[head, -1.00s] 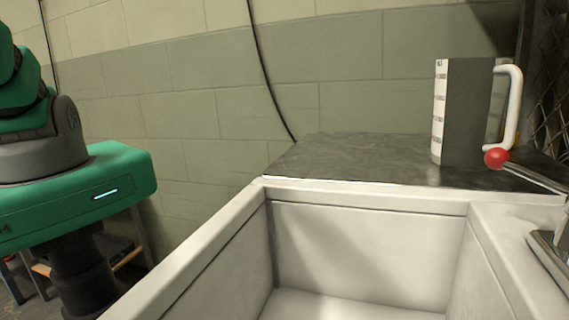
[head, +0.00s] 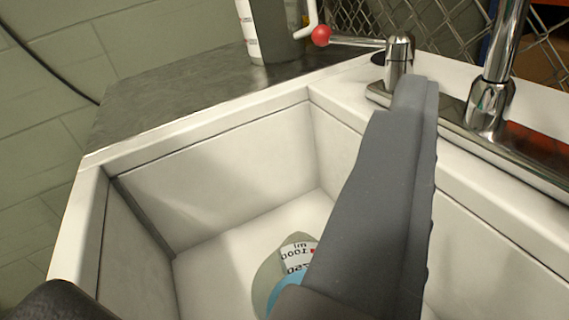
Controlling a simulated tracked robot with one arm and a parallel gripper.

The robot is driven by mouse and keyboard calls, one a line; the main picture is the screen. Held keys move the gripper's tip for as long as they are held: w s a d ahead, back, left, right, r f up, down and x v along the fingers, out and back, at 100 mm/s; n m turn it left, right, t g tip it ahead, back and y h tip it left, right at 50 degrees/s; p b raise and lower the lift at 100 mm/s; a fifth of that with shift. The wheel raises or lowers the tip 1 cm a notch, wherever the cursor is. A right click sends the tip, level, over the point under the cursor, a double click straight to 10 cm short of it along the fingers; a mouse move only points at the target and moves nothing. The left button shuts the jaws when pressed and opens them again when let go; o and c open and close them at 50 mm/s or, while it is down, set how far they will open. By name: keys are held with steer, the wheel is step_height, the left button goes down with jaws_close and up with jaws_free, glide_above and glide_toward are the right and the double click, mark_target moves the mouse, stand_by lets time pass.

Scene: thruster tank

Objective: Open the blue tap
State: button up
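A chrome tap with a red ball-ended lever (head: 321,36) stands at the back corner of the sink, its body (head: 399,58) upright on a metal plate. I see no blue handle or knob in this view. A chrome spout column (head: 492,95) rises to its right. My gripper (head: 414,92) is a dark grey finger shape reaching up from the bottom, its tip overlapping the base of the red lever's tap body in the picture. I cannot tell whether it touches. It hides part of the plate and sink wall. Whether it is open or shut does not show clearly.
The white sink (head: 225,135) fills the middle. A flask with blue contents and a white label (head: 297,257) is in it, partly behind my gripper. A measuring jug (head: 268,30) stands on the dark counter (head: 170,100). A wire mesh (head: 455,25) is behind.

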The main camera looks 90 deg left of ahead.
steer(key=shift+s, duration=0.9)
